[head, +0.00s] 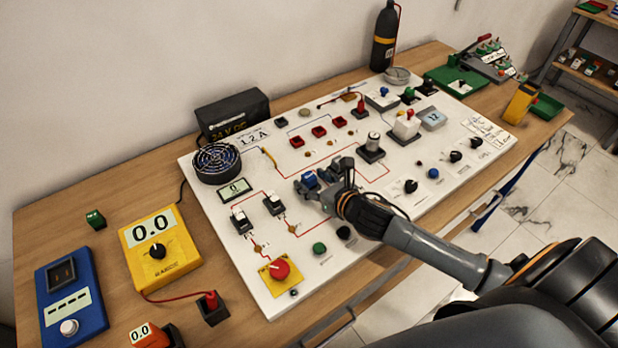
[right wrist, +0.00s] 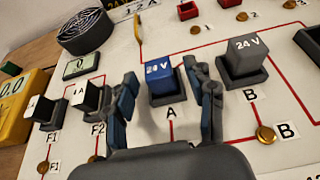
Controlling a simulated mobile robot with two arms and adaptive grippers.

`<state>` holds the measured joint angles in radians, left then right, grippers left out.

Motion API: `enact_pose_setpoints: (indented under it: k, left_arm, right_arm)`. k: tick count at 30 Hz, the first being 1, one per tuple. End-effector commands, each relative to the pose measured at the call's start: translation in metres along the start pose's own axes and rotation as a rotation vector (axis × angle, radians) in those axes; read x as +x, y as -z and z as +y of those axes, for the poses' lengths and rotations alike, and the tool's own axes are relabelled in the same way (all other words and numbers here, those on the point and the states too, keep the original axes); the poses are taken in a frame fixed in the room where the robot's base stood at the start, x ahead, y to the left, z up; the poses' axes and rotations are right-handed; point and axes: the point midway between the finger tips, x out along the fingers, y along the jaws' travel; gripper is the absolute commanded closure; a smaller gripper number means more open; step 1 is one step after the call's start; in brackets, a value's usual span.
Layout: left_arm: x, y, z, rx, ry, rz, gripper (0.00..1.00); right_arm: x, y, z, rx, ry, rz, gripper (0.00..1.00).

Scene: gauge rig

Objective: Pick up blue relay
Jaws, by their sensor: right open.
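The blue relay (head: 309,180), marked "24 V" in the right wrist view (right wrist: 159,79), stands upright in a dark socket above the label A on the white panel (head: 250,270). My right gripper (head: 322,181) is open and low over the panel. In the right wrist view its fingers (right wrist: 164,85) lie either side of the relay. The right finger looks very near it; the left finger has a wider gap. I cannot tell whether either touches. My left gripper is in neither view.
A grey relay (right wrist: 243,58), also marked "24 V", stands close to the right finger. Fuse blocks (head: 273,203) F1 and F2 are to the left. A red emergency button (head: 279,269) is at the panel's front. A yellow meter (head: 160,247) stands left of the panel.

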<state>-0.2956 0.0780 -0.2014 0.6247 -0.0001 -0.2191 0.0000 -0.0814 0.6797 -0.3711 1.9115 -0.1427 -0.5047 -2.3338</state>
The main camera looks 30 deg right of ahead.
Motion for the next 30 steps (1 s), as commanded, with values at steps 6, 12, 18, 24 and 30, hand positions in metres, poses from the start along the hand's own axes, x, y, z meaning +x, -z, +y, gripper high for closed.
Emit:
enact_pose_setpoints:
  k: [6, 12, 18, 24, 30]
  left_arm:
    - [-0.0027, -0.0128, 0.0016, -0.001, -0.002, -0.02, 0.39]
    - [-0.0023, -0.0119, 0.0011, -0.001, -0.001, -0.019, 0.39]
    - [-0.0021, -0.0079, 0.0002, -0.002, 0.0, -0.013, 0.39]
    - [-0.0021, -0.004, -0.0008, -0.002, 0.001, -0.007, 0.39]
    - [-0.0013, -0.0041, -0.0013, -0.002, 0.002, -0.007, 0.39]
  right_arm:
    - [0.0139, 0.0002, 0.0, -0.001, 0.0, 0.0, 0.45]
    - [0.0136, 0.0005, 0.0, -0.001, 0.0, 0.0, 0.51]
    - [0.0135, 0.0004, -0.0001, -0.001, 0.0, 0.0, 0.92]
    - [0.0134, 0.0002, -0.0001, -0.001, 0.0, 0.0, 1.0]
    - [0.0126, -0.0023, -0.0004, -0.003, -0.001, -0.002, 1.0]
